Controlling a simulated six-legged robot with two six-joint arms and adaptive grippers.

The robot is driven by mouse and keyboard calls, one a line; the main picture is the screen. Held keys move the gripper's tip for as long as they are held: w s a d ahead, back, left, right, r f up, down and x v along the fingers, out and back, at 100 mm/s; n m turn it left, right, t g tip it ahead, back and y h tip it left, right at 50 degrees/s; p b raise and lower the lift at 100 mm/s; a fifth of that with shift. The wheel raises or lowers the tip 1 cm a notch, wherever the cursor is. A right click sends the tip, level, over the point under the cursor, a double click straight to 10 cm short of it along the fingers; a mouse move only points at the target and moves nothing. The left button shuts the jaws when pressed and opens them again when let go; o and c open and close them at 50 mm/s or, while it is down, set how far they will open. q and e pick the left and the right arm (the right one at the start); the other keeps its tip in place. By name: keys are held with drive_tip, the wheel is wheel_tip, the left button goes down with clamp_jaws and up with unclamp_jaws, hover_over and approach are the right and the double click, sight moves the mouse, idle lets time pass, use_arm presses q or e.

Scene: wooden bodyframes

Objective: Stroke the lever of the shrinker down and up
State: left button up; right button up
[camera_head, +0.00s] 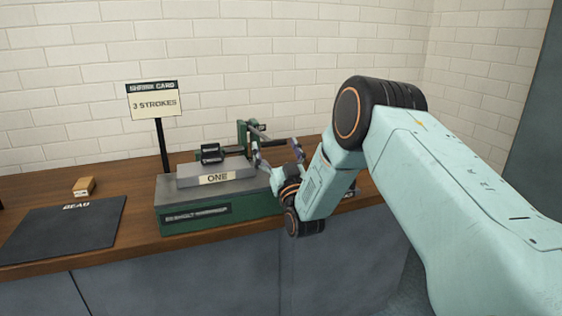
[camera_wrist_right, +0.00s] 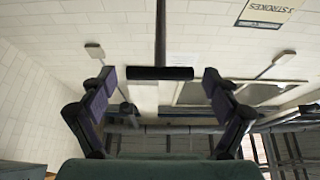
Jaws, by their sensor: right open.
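The shrinker (camera_head: 210,210) is a green machine with a grey top, standing on the wooden bench. Its lever (camera_head: 259,133) starts at a green upright at the machine's right rear and runs toward my right gripper. In the right wrist view the lever's rod comes down from the top and ends in a black crosswise grip (camera_wrist_right: 160,73). My right gripper (camera_head: 277,154) is open, with one finger on each side of that grip. In the wrist view a gap shows at both ends of the grip. My left gripper is in neither view.
A card on a post (camera_head: 154,103) reads "SHRINK CARD, 3 STROKES". A grey block marked "ONE" (camera_head: 190,181) sits on the machine. A dark mat (camera_head: 65,235) and a small wooden block (camera_head: 84,187) lie at the left. A white brick wall stands behind.

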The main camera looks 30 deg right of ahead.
drive_tip(key=v, duration=1.1)
drive_tip(key=shift+w, duration=0.1)
drive_tip(key=x, duration=1.2)
